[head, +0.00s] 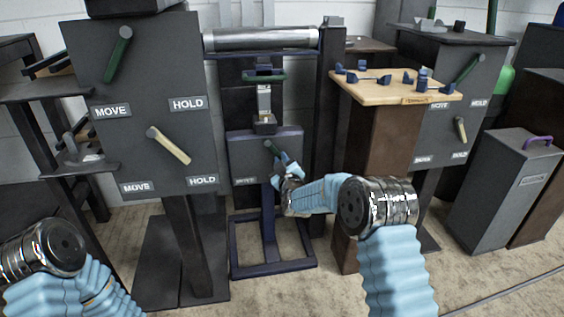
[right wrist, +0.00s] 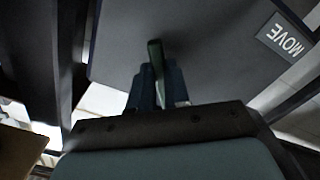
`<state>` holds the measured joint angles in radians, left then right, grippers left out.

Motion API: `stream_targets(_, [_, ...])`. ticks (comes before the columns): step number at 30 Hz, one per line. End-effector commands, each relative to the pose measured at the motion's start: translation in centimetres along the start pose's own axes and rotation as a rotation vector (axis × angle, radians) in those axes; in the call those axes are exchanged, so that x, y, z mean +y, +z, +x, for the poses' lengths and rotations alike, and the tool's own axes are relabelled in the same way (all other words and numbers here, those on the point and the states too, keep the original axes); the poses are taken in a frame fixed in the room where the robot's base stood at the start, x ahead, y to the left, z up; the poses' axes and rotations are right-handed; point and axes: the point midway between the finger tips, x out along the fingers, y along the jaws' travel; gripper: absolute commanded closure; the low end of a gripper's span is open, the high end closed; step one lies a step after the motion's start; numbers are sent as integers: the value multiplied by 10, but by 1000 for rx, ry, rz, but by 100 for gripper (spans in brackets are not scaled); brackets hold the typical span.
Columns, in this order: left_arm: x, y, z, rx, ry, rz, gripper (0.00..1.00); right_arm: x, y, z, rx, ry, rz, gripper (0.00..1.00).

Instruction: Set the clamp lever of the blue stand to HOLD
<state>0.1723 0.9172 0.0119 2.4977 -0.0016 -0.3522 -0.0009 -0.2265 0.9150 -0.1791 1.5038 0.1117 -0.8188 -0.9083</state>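The blue stand (head: 273,266) is in the middle of the head view, with a grey panel (head: 247,154) on a dark blue frame. Its green clamp lever (head: 269,145) slants down and right from its pivot, and the lever's lower part is hidden by my right gripper (head: 284,163). In the right wrist view the lever (right wrist: 155,58) runs between the two blue fingers (right wrist: 159,88), which look closed on it. A MOVE label (right wrist: 284,37) shows upside down there. The HOLD label of this panel is hidden. My left gripper is out of view.
A larger grey panel (head: 140,85) with green and tan levers stands at left. Another lever panel (head: 440,140) and a grey bin (head: 505,190) stand farther right.

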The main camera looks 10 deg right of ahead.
Motion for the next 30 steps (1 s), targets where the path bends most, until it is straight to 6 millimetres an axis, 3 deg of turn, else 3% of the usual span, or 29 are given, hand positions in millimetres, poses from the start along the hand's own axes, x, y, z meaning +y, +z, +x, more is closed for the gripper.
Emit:
stream_targets(1, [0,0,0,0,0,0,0,2,1,0,-1,3,-4,82])
stream_targets(6, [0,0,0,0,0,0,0,1,1,0,0,2,-3,57])
stream_targets(17, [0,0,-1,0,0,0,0,1,0,-5,0,1,-1,57])
stream_targets(22, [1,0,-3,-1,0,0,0,2,-1,-31,-1,0,-1,57])
stream_targets(30, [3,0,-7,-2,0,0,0,1,0,-98,-2,0,-2,57])
